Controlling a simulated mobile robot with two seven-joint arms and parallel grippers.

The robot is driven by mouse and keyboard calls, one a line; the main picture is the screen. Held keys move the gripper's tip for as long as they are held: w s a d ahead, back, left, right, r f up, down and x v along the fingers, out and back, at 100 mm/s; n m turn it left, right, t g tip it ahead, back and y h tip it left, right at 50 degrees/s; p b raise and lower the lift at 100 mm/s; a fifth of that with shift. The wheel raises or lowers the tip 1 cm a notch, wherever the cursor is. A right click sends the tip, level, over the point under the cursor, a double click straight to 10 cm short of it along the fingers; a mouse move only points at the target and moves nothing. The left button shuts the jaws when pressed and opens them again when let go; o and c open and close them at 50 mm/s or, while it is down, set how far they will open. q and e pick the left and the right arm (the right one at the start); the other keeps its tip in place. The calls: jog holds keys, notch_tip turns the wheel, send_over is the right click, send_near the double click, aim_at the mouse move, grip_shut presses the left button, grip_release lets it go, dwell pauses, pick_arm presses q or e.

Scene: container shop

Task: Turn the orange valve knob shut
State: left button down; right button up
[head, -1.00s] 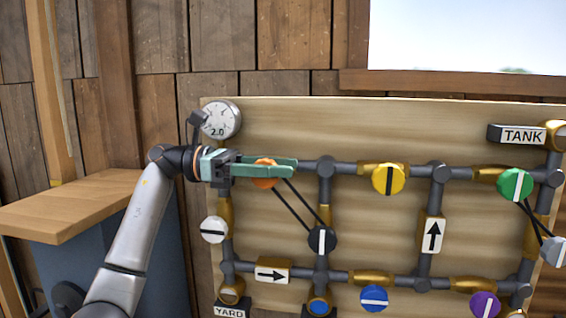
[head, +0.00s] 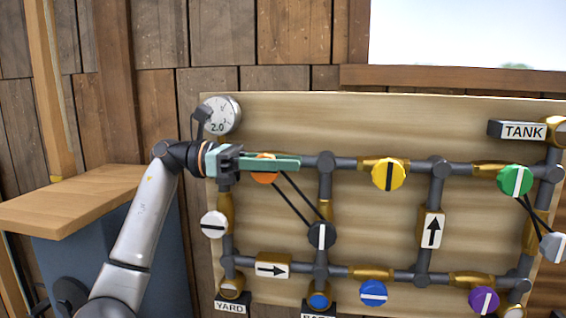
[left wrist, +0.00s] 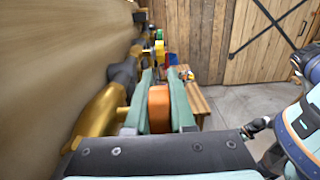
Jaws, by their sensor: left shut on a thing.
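The orange valve knob (head: 264,178) is on the upper pipe at the left of the panel, mostly hidden behind the fingers in the head view. My left gripper (head: 285,164) comes in from the left, with its green fingers lying almost level across the knob. In the left wrist view the orange knob (left wrist: 159,108) sits between the two green fingers (left wrist: 157,98), which are shut on it. The knob's mark is hidden, so its angle cannot be read directly. My right gripper is not in view.
Two thin dark rods run from the orange knob to the black knob (head: 322,236). A white knob (head: 213,225) is below left, a yellow knob (head: 389,174) to the right. A gauge (head: 222,116) is above my wrist. A wooden ledge (head: 70,203) stands at left.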

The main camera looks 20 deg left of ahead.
aim_at(272, 181)
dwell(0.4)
pick_arm(q)
jog(key=f+g+y, duration=0.1)
jog(key=y, duration=0.3)
jog(key=f+g+y+p, duration=0.1)
jog(key=y, duration=0.4)
jog(key=a+f+g+y+p, duration=0.1)
jog(key=y, duration=0.4)
jog(key=shift+s+f+g, duration=0.1)
jog(key=shift+f+g, duration=0.15)
jog(key=shift+g, duration=0.05)
jog(key=shift+s+a+f+g+y, duration=0.15)
jog(key=shift+a+g+y, duration=0.1)
jog(key=shift+y, duration=0.55)
jog(key=shift+w+a+f+g+y, duration=0.15)
jog(key=shift+g+y, duration=0.1)
jog(key=shift+y, duration=0.55)
jog(key=shift+s+f, duration=0.1)
jog(key=c, duration=0.8)
grip_release()
jog(key=shift+o, duration=0.2)
